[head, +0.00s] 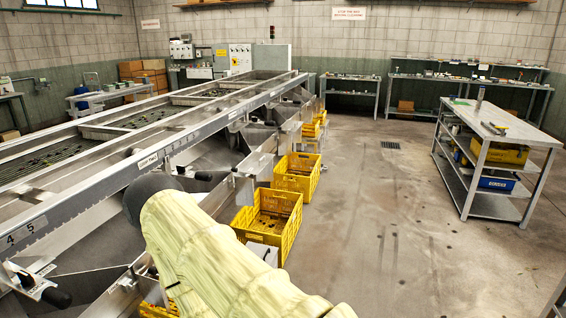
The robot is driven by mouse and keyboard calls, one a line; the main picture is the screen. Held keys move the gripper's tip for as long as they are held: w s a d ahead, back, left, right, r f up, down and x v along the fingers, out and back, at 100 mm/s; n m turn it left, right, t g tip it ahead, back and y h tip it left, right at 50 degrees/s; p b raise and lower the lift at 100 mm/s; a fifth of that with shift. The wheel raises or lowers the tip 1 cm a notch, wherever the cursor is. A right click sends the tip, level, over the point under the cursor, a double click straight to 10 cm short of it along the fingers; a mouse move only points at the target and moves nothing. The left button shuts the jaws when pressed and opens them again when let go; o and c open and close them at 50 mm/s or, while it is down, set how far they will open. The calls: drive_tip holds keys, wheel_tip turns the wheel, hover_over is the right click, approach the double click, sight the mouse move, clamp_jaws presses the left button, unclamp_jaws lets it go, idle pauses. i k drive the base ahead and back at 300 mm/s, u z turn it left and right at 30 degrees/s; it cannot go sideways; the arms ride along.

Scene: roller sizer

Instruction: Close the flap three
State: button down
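The roller sizer (120,165) runs from the lower left to the back, with a row of metal chutes and flaps along its right side. A flap lever with a black knob (56,297) shows at the lower left, and another dark-handled lever (203,176) shows beyond my arm. I cannot read which flap is number three, nor tell its position. My arm, in a pale yellow sleeve, reaches from the bottom up and left to a dark grey joint in front of the chutes. It hides part of the chutes behind it. My gripper does not show.
Yellow crates (268,217) (297,174) stand on the floor under the chute outlets. A metal work table (500,125) with tools and boxes stands at the right. The concrete floor (390,230) between is clear. Shelves and a control cabinet stand along the back wall.

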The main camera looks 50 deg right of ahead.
sight(256, 162)
drive_tip(key=z, duration=1.8)
drive_tip(key=i, duration=3.6)
drive_tip(key=u, duration=0.35)
